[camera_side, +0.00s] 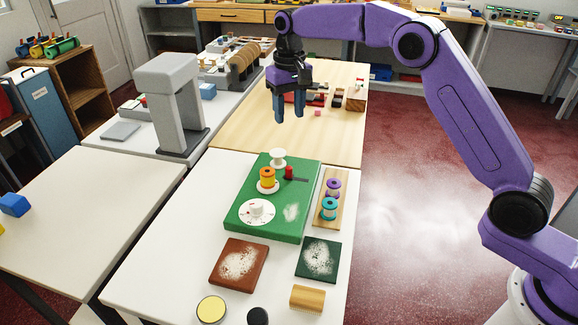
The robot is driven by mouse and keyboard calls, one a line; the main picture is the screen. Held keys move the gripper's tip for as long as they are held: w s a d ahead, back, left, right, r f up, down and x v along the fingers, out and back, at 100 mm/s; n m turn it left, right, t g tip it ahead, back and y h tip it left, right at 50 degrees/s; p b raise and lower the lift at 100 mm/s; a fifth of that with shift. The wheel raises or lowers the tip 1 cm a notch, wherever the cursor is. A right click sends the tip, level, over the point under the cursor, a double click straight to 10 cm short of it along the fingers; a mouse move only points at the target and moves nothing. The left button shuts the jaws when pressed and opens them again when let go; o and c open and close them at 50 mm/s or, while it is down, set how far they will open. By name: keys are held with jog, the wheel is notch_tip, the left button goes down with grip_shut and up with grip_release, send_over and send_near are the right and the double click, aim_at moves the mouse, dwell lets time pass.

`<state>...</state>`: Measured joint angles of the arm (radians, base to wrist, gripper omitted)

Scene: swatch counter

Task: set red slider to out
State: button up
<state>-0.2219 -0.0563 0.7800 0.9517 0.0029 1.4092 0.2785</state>
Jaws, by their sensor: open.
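The red slider (289,173) is a small red knob on the green board (245,217). It stands at the left end of a dark slot (301,180) in the board's upper right part. I cannot read any label beside the slot. My gripper (289,120) is open and empty, pointing down. It hangs in the air above and beyond the board, apart from the slider.
On the green board are an orange spool (267,178), a white spool (278,158) and a white dial (257,211). A wooden rack (343,189) with purple and teal spools is at its right. A grey press (172,104) stands at the left.

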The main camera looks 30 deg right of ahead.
aim_at(289, 168)
notch_tip(289, 168, down, 17)
jog(key=shift+f, duration=0.1)
dwell(0.5)
